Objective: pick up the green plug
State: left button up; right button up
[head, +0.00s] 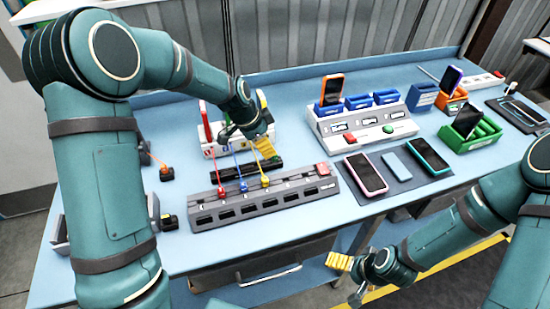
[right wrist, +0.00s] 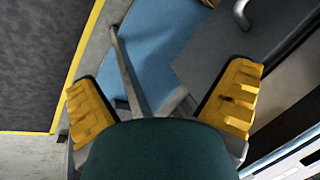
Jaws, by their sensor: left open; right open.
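My right gripper (head: 347,277) is open and empty beyond the table's front edge. Its yellow pads show apart in the right wrist view (right wrist: 160,100).
Phones (head: 366,172) lie on a dark mat at the centre right. A white station (head: 360,125) with blue holders and an upright phone stands behind them. Green (head: 470,132) and orange holders stand further right. Small black-and-orange pieces lie at the left. A drawer (head: 245,277) is below the front edge.

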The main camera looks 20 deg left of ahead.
aim_at(275, 159)
pick_arm(q)
jog(key=shift+d+x, duration=0.15)
jog(key=shift+x, duration=1.3)
jog(key=shift+d+x, duration=0.15)
jog(key=shift+x, duration=1.25)
jog(key=shift+r, duration=0.1)
jog(key=shift+c, duration=0.4)
grip_shut()
